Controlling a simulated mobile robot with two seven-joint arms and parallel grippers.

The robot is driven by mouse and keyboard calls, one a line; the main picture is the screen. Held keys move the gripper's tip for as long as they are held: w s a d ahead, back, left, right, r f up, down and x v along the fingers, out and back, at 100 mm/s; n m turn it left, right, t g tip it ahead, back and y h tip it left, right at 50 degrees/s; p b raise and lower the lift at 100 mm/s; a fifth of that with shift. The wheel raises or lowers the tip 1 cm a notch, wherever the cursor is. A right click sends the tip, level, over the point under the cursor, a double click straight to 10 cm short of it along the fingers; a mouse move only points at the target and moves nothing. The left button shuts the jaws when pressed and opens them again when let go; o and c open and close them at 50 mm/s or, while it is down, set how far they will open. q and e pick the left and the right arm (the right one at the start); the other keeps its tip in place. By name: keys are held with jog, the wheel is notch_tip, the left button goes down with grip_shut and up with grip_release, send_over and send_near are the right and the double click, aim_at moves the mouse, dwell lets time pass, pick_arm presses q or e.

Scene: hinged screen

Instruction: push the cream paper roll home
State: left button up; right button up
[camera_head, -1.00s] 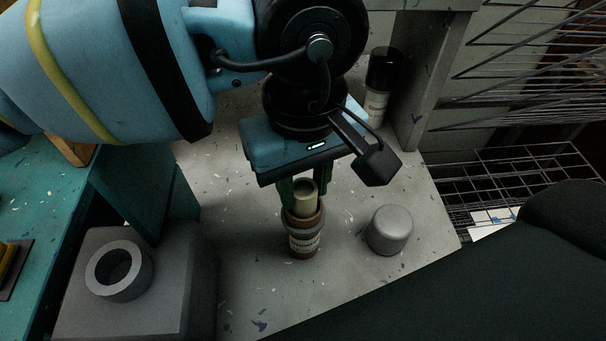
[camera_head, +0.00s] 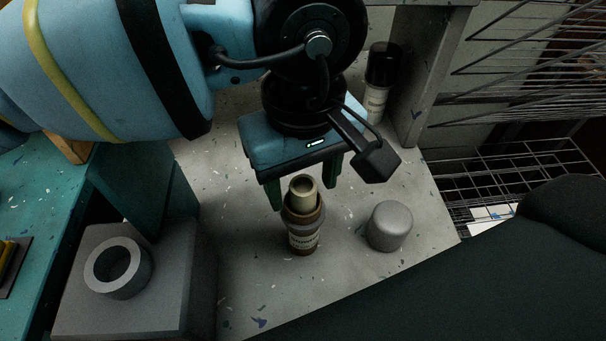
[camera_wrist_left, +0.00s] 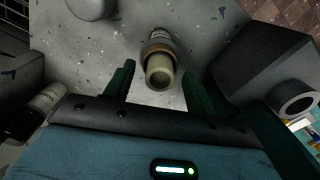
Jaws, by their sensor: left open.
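The cream paper roll (camera_head: 303,188) stands upright in the mouth of a brown labelled bottle (camera_head: 304,238), its upper part sticking out above the rim. The roll also shows in the left wrist view (camera_wrist_left: 159,72), with the bottle's grey collar and label behind it. My left gripper (camera_head: 304,196) is open, its two green fingers on either side of the roll and apart from it. In the left wrist view a gap shows between the roll and each finger. My right gripper is not in view.
A grey rounded cap (camera_head: 389,226) stands right of the bottle. A black-topped bottle (camera_head: 379,85) is at the back by a grey post. A grey block with a ring (camera_head: 118,268) is at left. Wire racks (camera_head: 520,170) are at right. The speckled surface in front is clear.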

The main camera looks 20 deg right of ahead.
pick_arm(q)
notch_tip(320, 180, up, 3)
jog(key=shift+r, duration=0.15)
notch_tip(320, 180, up, 4)
jog(key=shift+f, duration=0.25)
jog(key=shift+r, duration=0.5)
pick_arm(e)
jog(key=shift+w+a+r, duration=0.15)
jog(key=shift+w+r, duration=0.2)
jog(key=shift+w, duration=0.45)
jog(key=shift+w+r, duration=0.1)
